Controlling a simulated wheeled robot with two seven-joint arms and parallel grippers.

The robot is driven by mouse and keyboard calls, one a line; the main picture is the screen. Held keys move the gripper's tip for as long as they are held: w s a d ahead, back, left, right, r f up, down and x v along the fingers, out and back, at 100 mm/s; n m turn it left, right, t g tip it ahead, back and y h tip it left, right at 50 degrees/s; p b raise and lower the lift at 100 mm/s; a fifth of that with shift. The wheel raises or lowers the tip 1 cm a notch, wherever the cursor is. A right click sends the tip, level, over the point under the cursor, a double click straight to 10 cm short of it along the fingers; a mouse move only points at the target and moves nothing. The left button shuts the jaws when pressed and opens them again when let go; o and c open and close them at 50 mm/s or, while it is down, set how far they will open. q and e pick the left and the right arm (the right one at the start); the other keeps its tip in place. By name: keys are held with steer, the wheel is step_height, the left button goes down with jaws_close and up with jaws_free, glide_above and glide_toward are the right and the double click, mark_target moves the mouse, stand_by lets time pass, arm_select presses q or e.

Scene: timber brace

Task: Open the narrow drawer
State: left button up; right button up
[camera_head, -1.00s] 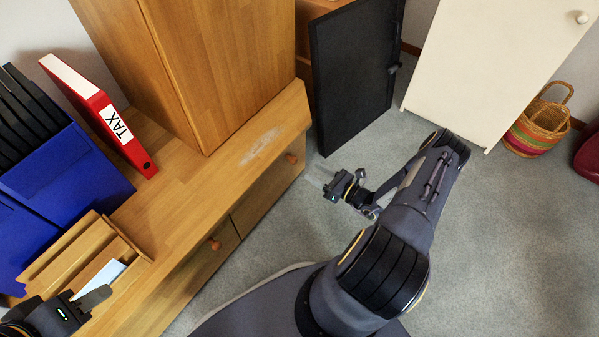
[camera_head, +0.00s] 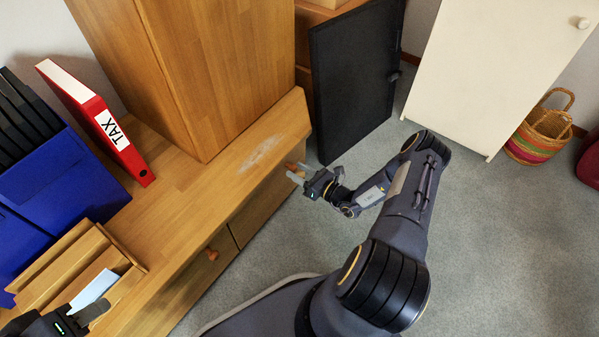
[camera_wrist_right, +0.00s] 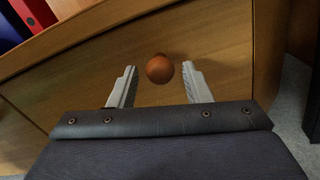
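The low wooden cabinet has two drawer fronts with round knobs. The far drawer (camera_head: 258,210) has a round orange-brown knob (camera_wrist_right: 159,68). My right gripper (camera_head: 297,172) is at that knob. In the right wrist view the open fingers (camera_wrist_right: 160,87) stand on either side of the knob with a gap to each. The near drawer (camera_head: 190,292) has its own knob (camera_head: 211,254). Both drawers look shut. I cannot tell for sure which one is the narrow drawer. My left gripper (camera_head: 92,309) is at the bottom left corner, partly cut off, beside a wooden letter tray (camera_head: 60,262).
A red TAX binder (camera_head: 95,122) and a blue box file (camera_head: 60,185) stand on the cabinet top. A tall wooden cupboard (camera_head: 200,70) is on it too. A black panel (camera_head: 352,80) stands close behind my right gripper. Carpet is clear in front of the drawers.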

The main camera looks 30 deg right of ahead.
jaws_close()
steer(key=shift+s, duration=0.15)
